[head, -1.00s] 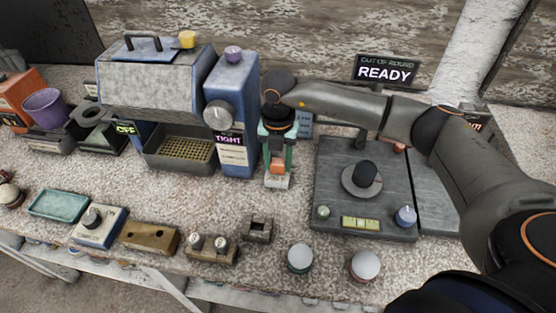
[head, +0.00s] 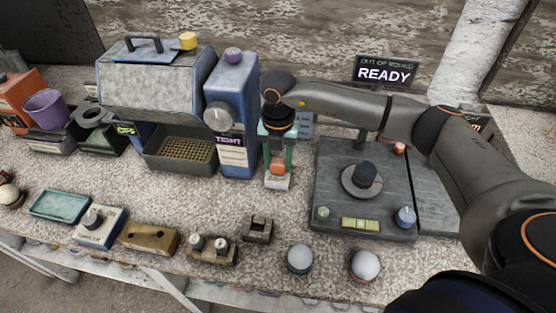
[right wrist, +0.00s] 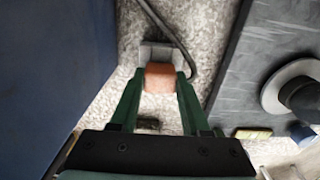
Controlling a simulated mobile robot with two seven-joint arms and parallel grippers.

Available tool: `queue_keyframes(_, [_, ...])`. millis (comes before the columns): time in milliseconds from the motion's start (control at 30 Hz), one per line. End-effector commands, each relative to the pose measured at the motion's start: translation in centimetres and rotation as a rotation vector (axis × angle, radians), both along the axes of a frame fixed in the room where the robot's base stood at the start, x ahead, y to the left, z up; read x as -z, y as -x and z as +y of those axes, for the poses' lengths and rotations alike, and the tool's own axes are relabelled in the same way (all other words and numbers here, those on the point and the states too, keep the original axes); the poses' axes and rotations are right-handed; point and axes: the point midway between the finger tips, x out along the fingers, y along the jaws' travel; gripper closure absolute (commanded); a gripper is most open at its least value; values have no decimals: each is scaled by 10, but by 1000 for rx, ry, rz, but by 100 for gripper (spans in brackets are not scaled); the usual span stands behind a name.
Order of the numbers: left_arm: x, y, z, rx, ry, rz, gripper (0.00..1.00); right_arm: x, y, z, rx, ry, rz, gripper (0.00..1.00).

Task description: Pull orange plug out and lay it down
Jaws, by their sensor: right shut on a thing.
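The orange plug (head: 278,169) stands in a pale grey socket block (head: 277,184) on the bench, just right of the tall blue box. My right gripper (head: 277,166) points down over it and is shut on the plug, a finger on each side. In the right wrist view the plug (right wrist: 159,78) shows between the green fingertips, against the grey socket (right wrist: 155,52). A dark cable runs from the socket there. How deep the plug sits in the socket is hard to tell. My left gripper is not in view.
The tall blue box (head: 233,110) stands close left of my right gripper. A dark grey plate (head: 335,190) with a black knob (head: 364,174) lies to the right. A small dark block (head: 258,229) sits in front.

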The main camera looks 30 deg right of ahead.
Motion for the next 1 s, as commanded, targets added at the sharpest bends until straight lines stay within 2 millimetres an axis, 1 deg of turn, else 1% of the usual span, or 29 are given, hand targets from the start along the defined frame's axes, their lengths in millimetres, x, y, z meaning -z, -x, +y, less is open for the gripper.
queue_keyframes(100, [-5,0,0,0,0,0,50,-7,0,0,0,0,-1,100])
queue_keyframes(1000, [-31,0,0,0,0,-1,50,-44,0,0,1,-1,-2,100])
